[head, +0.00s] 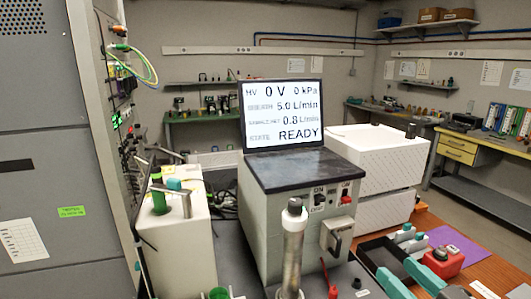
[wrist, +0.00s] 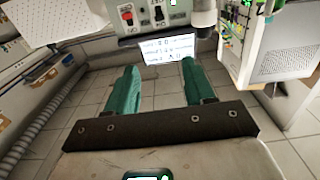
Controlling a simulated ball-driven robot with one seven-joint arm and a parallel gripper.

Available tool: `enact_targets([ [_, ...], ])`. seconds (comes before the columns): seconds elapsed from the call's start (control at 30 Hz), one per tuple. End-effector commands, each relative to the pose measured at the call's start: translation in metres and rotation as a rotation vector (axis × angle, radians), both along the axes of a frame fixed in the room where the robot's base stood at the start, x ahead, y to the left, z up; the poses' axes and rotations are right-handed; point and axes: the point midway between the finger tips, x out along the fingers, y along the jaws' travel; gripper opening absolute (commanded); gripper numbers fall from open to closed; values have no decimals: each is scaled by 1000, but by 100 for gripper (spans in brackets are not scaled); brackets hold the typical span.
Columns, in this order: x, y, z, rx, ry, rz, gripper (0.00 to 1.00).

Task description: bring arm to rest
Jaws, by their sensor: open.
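My gripper (wrist: 159,67) shows in the wrist view as two teal fingers standing well apart on a dark bar. Nothing is between them. Its teal fingers (head: 398,267) also show at the bottom right of the head view, near the wooden table's front part. The rest of my arm is out of the head view or cut off by its lower edge. In the wrist view, the instrument's front panel with a red switch (wrist: 158,14) lies beyond the fingertips, and tiled floor shows below it.
The instrument (head: 294,205) with a READY screen (head: 284,115) stands mid-picture, with a metal cylinder (head: 292,250) before it. White boxes (head: 375,158) stand behind right. A red block (head: 442,262) and a purple sheet (head: 462,245) lie near my gripper. A grey cabinet (head: 50,130) fills the left.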

Motion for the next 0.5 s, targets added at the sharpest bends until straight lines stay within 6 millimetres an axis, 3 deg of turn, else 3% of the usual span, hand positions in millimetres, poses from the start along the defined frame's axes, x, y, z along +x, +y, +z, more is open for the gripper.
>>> enact_targets([
  [0.27, -6, 0, -33, -13, 106, -5, 53],
  [0.5, -21, 0, -82, -34, 270, -17, 53],
])
